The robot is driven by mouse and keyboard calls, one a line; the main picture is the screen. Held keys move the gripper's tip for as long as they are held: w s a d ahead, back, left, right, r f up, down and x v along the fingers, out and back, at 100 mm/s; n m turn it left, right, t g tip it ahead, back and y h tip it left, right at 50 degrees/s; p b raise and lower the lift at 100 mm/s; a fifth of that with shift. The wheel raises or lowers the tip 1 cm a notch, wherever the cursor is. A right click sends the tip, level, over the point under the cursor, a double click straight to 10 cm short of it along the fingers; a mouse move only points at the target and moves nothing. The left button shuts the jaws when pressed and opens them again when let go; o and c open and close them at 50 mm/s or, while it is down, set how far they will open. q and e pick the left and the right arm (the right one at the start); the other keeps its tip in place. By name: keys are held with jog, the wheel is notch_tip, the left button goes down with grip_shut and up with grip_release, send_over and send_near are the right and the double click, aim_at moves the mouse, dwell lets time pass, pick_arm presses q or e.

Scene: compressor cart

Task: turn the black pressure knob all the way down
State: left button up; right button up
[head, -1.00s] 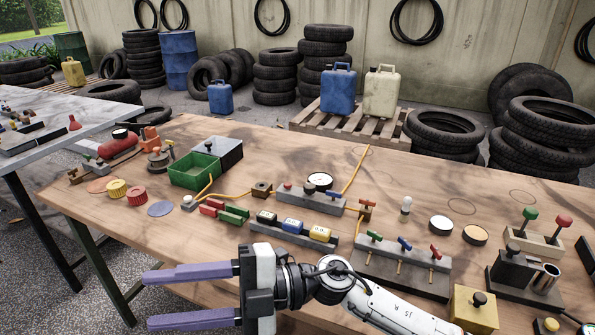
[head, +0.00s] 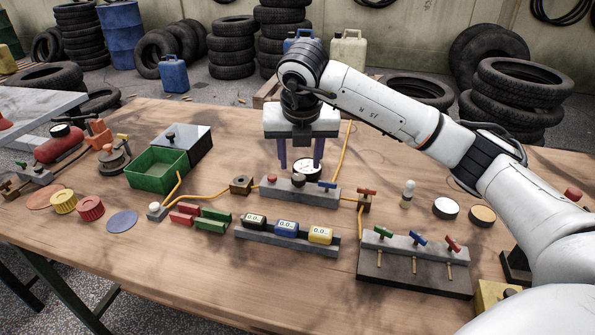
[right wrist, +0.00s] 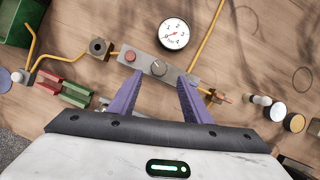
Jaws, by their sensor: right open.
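The black pressure knob (head: 298,180) sits on top of the grey control block (head: 265,191), between a red button (head: 272,179) and a blue lever (head: 327,185). In the right wrist view the knob (right wrist: 159,68) shows just beyond the fingertips, roughly centred between them. A white round gauge (head: 307,168) stands behind the block; its dial (right wrist: 174,34) also shows in the right wrist view. My right gripper (head: 301,167) points down over the block, open and empty, with its purple fingers apart. I cannot tell its exact height above the knob. My left gripper is not in view.
A brown fitting with a red handle (head: 367,196) is right of the block, and a brown nut-like fitting (head: 241,184) left. Yellow hoses join them. In front are a rack of counters (head: 286,228) and a valve board with three levers (head: 413,278).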

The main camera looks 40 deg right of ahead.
aim_at(299, 177)
jog(key=x, duration=0.6)
jog(key=shift+f, duration=0.2)
jog(key=shift+c, duration=0.4)
jog(key=shift+w, duration=0.1)
jog(key=c, duration=0.9)
jog(key=shift+c, duration=0.2)
